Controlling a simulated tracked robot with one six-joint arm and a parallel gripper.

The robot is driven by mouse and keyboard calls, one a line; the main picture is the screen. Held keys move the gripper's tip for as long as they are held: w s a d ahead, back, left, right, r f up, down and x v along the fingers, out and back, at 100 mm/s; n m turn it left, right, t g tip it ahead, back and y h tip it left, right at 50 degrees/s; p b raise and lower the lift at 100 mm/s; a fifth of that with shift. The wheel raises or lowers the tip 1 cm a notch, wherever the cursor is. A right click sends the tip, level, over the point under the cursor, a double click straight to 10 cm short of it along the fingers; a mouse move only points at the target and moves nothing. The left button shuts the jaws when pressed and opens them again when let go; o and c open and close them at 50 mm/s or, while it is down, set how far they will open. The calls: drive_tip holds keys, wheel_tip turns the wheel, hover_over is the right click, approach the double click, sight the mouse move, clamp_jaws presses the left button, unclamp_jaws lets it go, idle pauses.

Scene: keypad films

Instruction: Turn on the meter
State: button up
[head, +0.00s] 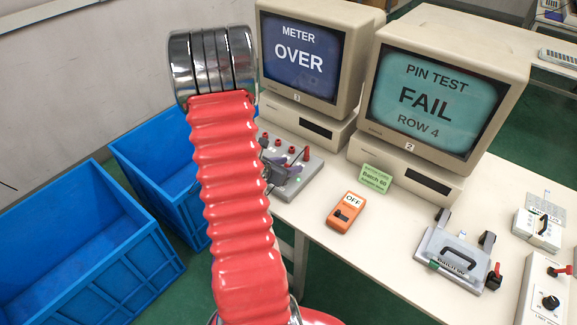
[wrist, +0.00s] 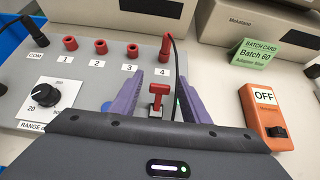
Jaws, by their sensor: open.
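The grey meter panel (head: 312,168) stands on the table in front of monitor 1 (head: 300,58), which reads METER OVER.
A red plug (wrist: 166,45) with a black cable is in socket 4, just behind the fingers. A green batch card (head: 376,179) stands behind the orange box. Monitor 2 (head: 425,100) reads PIN TEST FAIL ROW 4. A grey fixture (head: 455,262) lies right. Blue crates (head: 85,250) stand left.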

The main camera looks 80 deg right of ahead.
drive_tip(key=v, duration=1.3)
drive_tip(key=shift+w+a+r, duration=0.15)
drive_tip(key=shift+w+a, duration=0.05)
drive_tip(key=shift+a, duration=0.1)
idle(0.6)
drive_tip(key=s+a+r+m+g+y, duration=0.1)
drive_tip(key=a+m+y, duration=0.4)
drive_tip(key=a+m, duration=0.6)
drive_tip(key=w+a+r+m+t+y, duration=0.2)
drive_tip(key=w+a+r+t, duration=0.15)
drive_tip(key=w+a, duration=0.4)
drive_tip(key=w+a+r+m+t+y, duration=0.1)
drive_tip(key=w+a+r+m+t, duration=0.3)
drive_tip(key=a, duration=0.7)
drive_tip(key=w+a+r+n+t+y, duration=0.1)
drive_tip(key=a+r, duration=0.4)
drive_tip(key=a, duration=0.2)
drive_tip(key=w+a+r+n+t+y, duration=0.1)
drive_tip(key=a+r+n+t, duration=0.1)
drive_tip(key=a+r, duration=0.3)
drive_tip(key=a, duration=0.3)
drive_tip(key=shift+w+r+n, duration=0.15)
drive_tip(key=shift+w+n, duration=0.15)
